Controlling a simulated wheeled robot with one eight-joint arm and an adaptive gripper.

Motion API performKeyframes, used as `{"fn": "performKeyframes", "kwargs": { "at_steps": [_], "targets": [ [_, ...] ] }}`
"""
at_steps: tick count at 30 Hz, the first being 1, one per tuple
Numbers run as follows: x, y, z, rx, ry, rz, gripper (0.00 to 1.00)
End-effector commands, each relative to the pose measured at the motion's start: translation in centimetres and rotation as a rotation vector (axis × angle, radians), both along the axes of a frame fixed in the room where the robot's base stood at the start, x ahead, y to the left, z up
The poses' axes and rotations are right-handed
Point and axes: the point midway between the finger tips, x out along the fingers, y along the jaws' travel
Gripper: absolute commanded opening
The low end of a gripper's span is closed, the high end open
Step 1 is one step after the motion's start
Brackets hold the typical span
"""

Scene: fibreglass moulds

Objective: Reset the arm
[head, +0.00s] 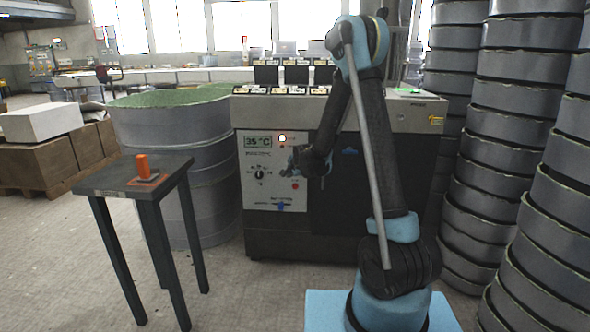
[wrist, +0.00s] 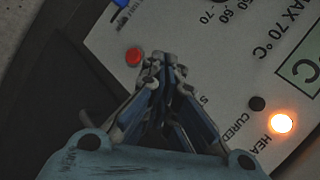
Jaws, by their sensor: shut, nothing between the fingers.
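My arm rises at the right of the head view and bends down to the front of a grey oven-like machine (head: 330,115). My gripper (head: 287,188) is before its white control panel (head: 255,196). In the wrist view my gripper (wrist: 167,58) has its fingers together, with nothing between them. The fingertips appear beside a red button (wrist: 134,56); I cannot tell whether they touch the panel. A lit lamp (wrist: 281,123) glows near the word HEAT, with a dark lamp (wrist: 257,103) by CURED. The display (head: 258,141) reads 35 °C. The knob (head: 259,174) is partly visible.
A small dark table (head: 120,178) at left holds an orange upright piece (head: 143,165) on a flat orange base. A large grey drum (head: 175,130) stands behind it. Tall stacks of grey moulds (head: 515,130) crowd the right. Open floor (head: 50,260) lies at front left.

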Motion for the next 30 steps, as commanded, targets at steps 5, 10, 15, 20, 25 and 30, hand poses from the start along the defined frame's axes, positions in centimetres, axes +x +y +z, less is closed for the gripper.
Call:
{"fn": "performKeyframes", "kwargs": {
  "at_steps": [5,10,15,20,25,30],
  "targets": [
    [0.0,0.0,0.0,0.000,0.000,0.000,0.00],
    [0.0,0.0,0.0,-0.001,0.000,0.001,0.00],
    [-0.6,-1.0,1.0,-0.026,0.005,0.010,0.00],
    [-2.7,-3.8,3.1,-0.098,0.021,0.042,0.00],
    [-5.5,-7.0,5.5,-0.185,0.045,0.087,0.00],
    [-8.7,-10.1,7.5,-0.267,0.073,0.138,0.00]
  ]
}}
